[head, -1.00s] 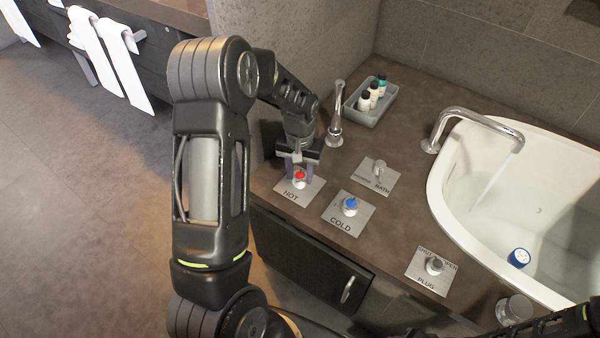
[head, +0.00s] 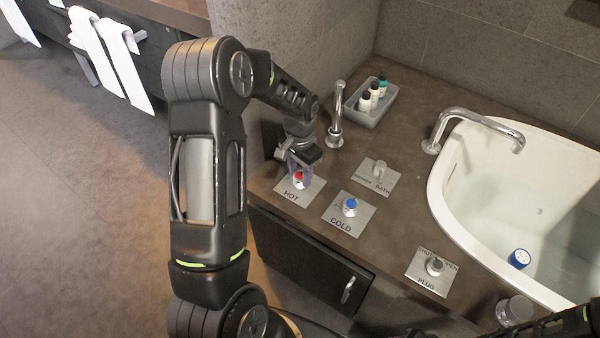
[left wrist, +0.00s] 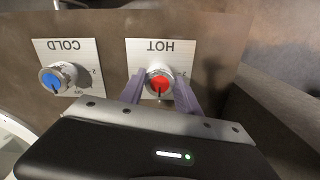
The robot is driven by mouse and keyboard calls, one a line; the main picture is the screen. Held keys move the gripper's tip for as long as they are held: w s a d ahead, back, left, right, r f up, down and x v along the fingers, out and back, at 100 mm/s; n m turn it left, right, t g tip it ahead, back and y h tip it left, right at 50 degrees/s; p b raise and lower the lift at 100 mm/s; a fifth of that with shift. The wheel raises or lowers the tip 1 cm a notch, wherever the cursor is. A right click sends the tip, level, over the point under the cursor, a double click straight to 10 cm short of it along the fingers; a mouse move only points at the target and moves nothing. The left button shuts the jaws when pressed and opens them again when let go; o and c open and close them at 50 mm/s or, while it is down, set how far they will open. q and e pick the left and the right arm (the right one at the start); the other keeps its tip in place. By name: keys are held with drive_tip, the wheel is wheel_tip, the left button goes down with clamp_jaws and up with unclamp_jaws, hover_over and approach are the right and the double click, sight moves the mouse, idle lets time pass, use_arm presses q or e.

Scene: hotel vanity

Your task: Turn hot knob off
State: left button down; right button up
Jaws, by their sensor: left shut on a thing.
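The hot knob (head: 299,178) has a red cap and sits on a light plate marked HOT (head: 293,195). My left gripper (head: 300,170) points down over it, shut on the knob. In the left wrist view, the purple fingers stand on either side of the hot knob (left wrist: 159,82), and the black mark on its cap points toward the gripper. The tub spout (head: 480,120) shows no water stream. My right gripper is not in view.
The blue-capped cold knob (head: 350,204) is close beside the hot one. A bath selector (head: 379,168), a plug knob (head: 434,265), a chrome hand shower (head: 336,120) and a grey bottle tray (head: 385,112) stand on the counter. The white tub (head: 440,185) is at the right.

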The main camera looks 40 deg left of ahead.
sight(300, 175)
use_arm(q)
drive_tip(key=c, duration=0.9)
unclamp_jaws()
drive_tip(key=shift+o, duration=0.2)
drive_tip(key=shift+r, duration=0.1)
wheel_tip(300, 175, up, 8)
drive_tip(key=shift+f+p, duration=0.15)
drive_tip(key=shift+p, duration=0.2)
